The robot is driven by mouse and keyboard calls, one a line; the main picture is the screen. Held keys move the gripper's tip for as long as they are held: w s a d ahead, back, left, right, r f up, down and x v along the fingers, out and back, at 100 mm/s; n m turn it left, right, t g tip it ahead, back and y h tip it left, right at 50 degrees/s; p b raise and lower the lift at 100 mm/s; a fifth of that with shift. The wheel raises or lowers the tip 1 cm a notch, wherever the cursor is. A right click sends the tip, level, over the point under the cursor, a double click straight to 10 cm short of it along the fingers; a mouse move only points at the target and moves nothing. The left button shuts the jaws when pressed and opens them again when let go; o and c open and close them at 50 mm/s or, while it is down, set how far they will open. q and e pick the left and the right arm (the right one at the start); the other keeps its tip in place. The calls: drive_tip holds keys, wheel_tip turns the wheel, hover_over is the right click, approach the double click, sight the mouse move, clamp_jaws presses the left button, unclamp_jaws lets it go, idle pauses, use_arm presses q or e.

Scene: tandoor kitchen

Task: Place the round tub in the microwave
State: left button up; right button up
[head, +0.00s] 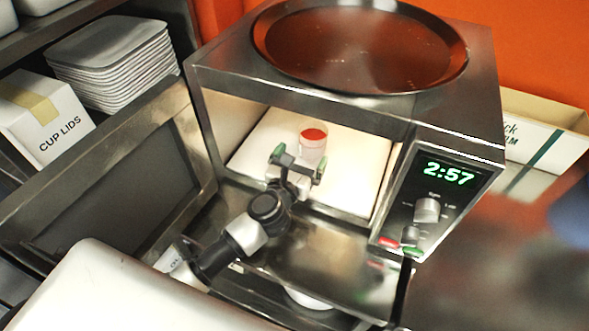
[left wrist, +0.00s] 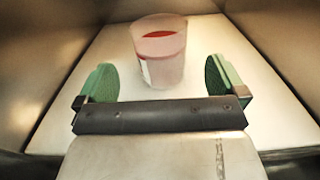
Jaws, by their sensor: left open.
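The round tub (head: 313,142) is a clear cup with red contents. It stands upright on the pale floor inside the microwave (head: 205,82). The microwave door (head: 110,185) is swung open to the left. My left gripper (head: 297,164) reaches in through the opening and is open, just in front of the tub. In the left wrist view the tub (left wrist: 160,52) stands beyond the two green fingertips (left wrist: 162,82), with nothing gripped between them. My right gripper is not in view.
A large round dark tray (head: 360,45) rests on top of the microwave. The display (head: 449,172) reads 2:57. A cup lids box (head: 45,120) and stacked white trays (head: 112,60) are at the left. A steel counter lies at the right.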

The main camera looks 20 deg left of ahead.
use_arm(q)
drive_tip(key=shift+s+a+b, duration=0.1)
drive_tip(key=shift+s+b, duration=0.2)
drive_tip(key=shift+s, duration=2)
